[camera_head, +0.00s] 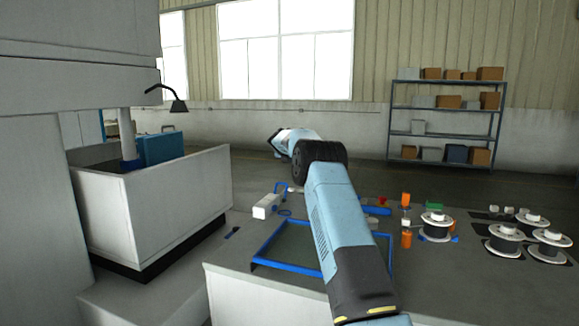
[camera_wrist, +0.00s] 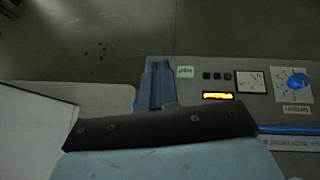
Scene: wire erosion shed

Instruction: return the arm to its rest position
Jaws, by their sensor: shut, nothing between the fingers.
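My blue arm reaches up and away over the workbench (camera_head: 240,290) in the head view. It bends left at a dark joint, and its far end points left above the bench's back edge. In the wrist view my gripper (camera_wrist: 158,66) shows as two blue-grey fingers held together, shut with nothing between them. The fingertips are over the grey floor, beside the edge of a panel. In the head view the fingers are too small to make out.
A blue frame (camera_head: 290,268) lies on the bench under my arm. Wire spools (camera_head: 437,227) stand to the right. A machine tank (camera_head: 150,205) is at left and shelves (camera_head: 445,125) at the back. The wrist view shows a panel with a blue knob (camera_wrist: 299,83) and a gauge (camera_wrist: 250,83).

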